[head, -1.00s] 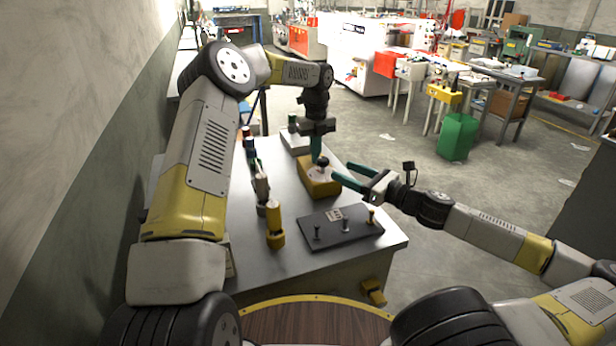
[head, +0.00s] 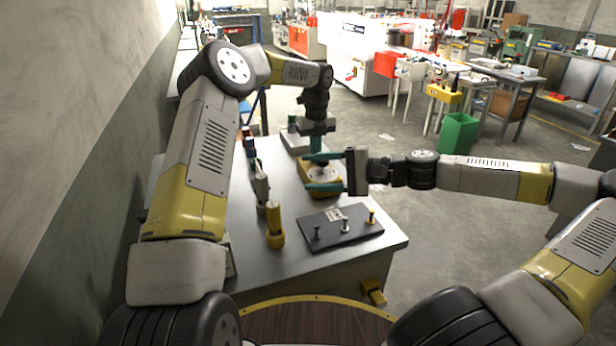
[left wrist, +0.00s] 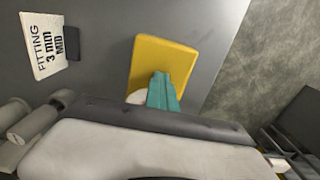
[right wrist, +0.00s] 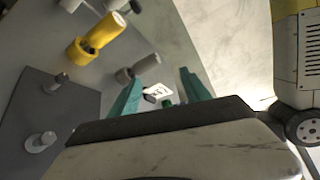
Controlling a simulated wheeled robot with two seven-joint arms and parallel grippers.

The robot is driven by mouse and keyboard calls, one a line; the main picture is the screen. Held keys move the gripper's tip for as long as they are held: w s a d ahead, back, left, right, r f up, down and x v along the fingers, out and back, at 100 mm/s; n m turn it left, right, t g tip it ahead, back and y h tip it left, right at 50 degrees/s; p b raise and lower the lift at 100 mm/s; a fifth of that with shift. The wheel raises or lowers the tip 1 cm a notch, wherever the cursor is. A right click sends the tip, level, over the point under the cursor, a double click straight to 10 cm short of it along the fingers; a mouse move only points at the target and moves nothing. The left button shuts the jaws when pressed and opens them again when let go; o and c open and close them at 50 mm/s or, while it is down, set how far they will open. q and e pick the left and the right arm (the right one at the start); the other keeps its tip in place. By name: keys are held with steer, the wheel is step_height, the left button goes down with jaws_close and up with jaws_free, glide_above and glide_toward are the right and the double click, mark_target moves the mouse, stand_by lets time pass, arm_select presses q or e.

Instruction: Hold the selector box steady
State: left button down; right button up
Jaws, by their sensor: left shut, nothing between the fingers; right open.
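The selector box is a yellow box (head: 308,170) with a pale dial and dark knob on top, on the grey table. It also shows in the left wrist view (left wrist: 181,58). My left gripper (head: 317,152) points down over the box, its teal fingers (left wrist: 163,88) shut at the dial and empty. Whether they touch the knob is hidden. My right gripper (head: 322,172) comes in from the right, open, one finger toward the far side of the box and one toward the near side. Contact cannot be told. In the right wrist view its fingers (right wrist: 161,98) are apart, with no box visible between them.
A dark plate (head: 340,226) with several pegs lies nearer on the table. A yellow cylinder (head: 274,228) and other fittings stand in a row to the left. A pale block with a green-topped part (head: 292,130) stands behind the box. A wall runs along the left.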

steer(key=n, duration=0.1)
steer(key=a+n+g, duration=0.1)
steer(key=n, duration=0.1)
steer(key=f+n+h, duration=0.1)
steer(key=shift+s+a+g, duration=0.25)
steer(key=shift+a+g, duration=0.1)
steer(key=shift+g, duration=0.05)
steer(key=w+a+n+t+h, duration=0.25)
steer(key=w+a+h, duration=0.55)
steer(key=a, duration=0.6)
step_height(320, 180, up, 5)
steer(key=m+h, duration=0.2)
steer(key=h, duration=0.5)
glide_above(323, 166)
steer(key=s, duration=0.2)
steer(key=shift+t, duration=0.45)
steer(key=x, duration=0.7)
steer(key=shift+w+a+f, duration=0.1)
steer(key=shift+w+f, duration=0.05)
steer(key=shift+f, duration=0.1)
